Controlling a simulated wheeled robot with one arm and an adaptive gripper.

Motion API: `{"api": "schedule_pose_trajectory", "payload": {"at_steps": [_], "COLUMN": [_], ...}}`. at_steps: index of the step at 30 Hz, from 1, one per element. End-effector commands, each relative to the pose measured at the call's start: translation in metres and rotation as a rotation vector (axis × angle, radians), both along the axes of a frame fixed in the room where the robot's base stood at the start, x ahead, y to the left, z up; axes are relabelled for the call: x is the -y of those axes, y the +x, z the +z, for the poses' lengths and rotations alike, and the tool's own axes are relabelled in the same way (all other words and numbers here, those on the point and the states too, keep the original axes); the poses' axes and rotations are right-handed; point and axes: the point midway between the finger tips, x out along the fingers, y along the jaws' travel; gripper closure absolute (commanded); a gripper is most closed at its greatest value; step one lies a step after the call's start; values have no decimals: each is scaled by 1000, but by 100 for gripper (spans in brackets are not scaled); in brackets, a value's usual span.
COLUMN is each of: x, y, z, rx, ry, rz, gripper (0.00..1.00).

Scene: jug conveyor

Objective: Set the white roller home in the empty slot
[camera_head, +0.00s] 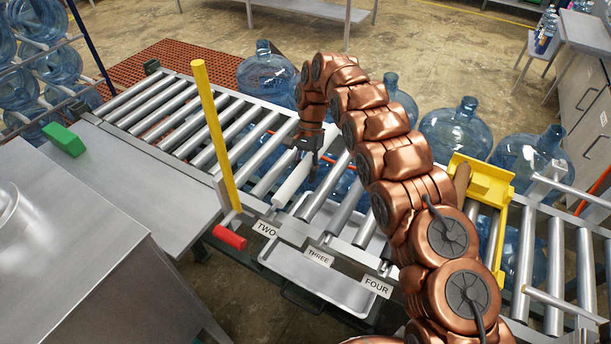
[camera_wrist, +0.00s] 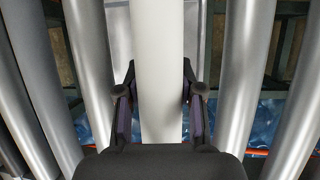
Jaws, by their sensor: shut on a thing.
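The white roller (camera_head: 293,182) lies lengthwise among the metal rollers of the conveyor, roughly parallel to them. Its near end is by the rail above the labels TWO (camera_head: 265,229) and THREE (camera_head: 318,257). My gripper (camera_head: 309,155) points down and is shut around the roller toward its far part. In the wrist view the white roller (camera_wrist: 157,60) runs between the two fingers of my gripper (camera_wrist: 159,90), with metal rollers on both sides. It looks wider than they do. I cannot tell whether its ends sit in the slot; the far end is hidden by my arm.
A yellow post (camera_head: 217,135) stands left of the roller, near a red handle (camera_head: 230,238). Blue jugs (camera_head: 266,72) stand along the far side. A yellow bracket (camera_head: 482,182) crosses the conveyor at right. A metal tray (camera_head: 315,285) hangs below the labels.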

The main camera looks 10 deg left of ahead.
Motion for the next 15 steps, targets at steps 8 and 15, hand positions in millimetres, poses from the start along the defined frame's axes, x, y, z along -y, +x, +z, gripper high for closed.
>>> {"api": "schedule_pose_trajectory", "payload": {"at_steps": [8, 15], "x": [-1, -1], "y": [0, 0], "z": [-23, -24], "rx": [-1, -1], "ry": [1, 1], "rz": [1, 2], "gripper": [100, 100]}}
